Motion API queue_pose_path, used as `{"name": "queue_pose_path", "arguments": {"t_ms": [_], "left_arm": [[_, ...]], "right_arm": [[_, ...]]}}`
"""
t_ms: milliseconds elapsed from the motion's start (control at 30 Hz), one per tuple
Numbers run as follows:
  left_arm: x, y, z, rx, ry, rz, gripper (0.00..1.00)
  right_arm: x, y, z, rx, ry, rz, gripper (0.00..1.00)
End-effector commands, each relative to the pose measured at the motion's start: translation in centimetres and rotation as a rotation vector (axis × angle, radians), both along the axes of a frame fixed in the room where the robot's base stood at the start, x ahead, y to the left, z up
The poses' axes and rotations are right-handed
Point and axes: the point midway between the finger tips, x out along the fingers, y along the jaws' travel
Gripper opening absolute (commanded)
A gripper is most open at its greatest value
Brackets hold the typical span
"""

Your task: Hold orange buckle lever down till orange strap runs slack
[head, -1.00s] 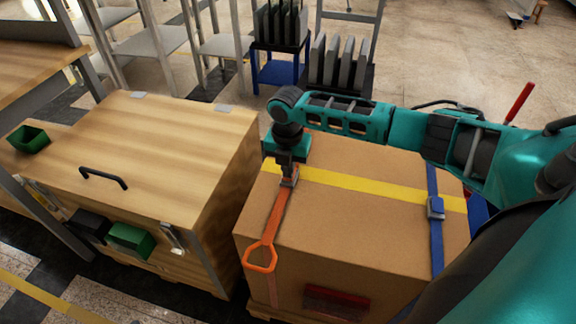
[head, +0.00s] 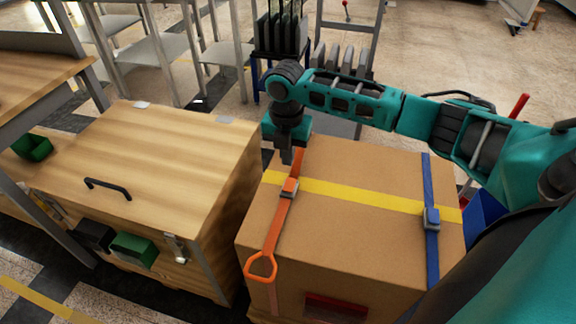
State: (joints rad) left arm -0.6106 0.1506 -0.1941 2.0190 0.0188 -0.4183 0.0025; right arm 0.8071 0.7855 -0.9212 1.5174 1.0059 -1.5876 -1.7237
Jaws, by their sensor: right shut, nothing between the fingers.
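The orange strap (head: 273,229) runs across the top of a cardboard box (head: 345,235), and an orange loop handle (head: 261,266) lies at its near end by the box's front edge. The buckle (head: 289,188), grey and orange, sits on the strap where it crosses yellow tape. Whether its lever is down, and whether the strap is slack, is too small to tell. My right gripper (head: 287,157) is shut and empty, pointing down just behind the buckle and apart from it. My left gripper is not in view.
A blue strap (head: 433,255) with its own buckle (head: 431,217) crosses the right side of the box. A wooden crate (head: 150,155) with a black handle stands close on the left. Racks with grey plates stand behind. Open floor lies at the back right.

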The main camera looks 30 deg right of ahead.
Motion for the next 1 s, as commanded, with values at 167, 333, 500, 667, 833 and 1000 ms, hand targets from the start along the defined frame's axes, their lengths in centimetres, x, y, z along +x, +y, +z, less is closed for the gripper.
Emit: {"name": "queue_pose_path", "arguments": {"t_ms": [167, 333, 500, 667, 833, 1000], "left_arm": [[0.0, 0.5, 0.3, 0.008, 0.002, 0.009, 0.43], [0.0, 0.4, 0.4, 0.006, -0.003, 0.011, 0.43], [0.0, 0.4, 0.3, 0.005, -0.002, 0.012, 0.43], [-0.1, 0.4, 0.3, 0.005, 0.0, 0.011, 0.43], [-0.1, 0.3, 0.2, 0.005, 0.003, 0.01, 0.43], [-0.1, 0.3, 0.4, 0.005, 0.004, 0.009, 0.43]], "right_arm": [[-0.1, 0.2, 3.1, 0.001, -0.001, 0.001, 0.0], [-0.1, 0.2, 4.1, 0.0, 0.0, 0.0, 0.0], [-0.1, 0.2, 4.2, 0.001, 0.001, 0.0, 0.0], [-0.1, 0.2, 4.2, 0.0, 0.0, 0.0, 0.0], [-0.1, 0.2, 4.2, 0.001, 0.001, 0.0, 0.0], [-0.2, 1.0, 3.5, 0.017, -0.013, -0.019, 0.0]]}}
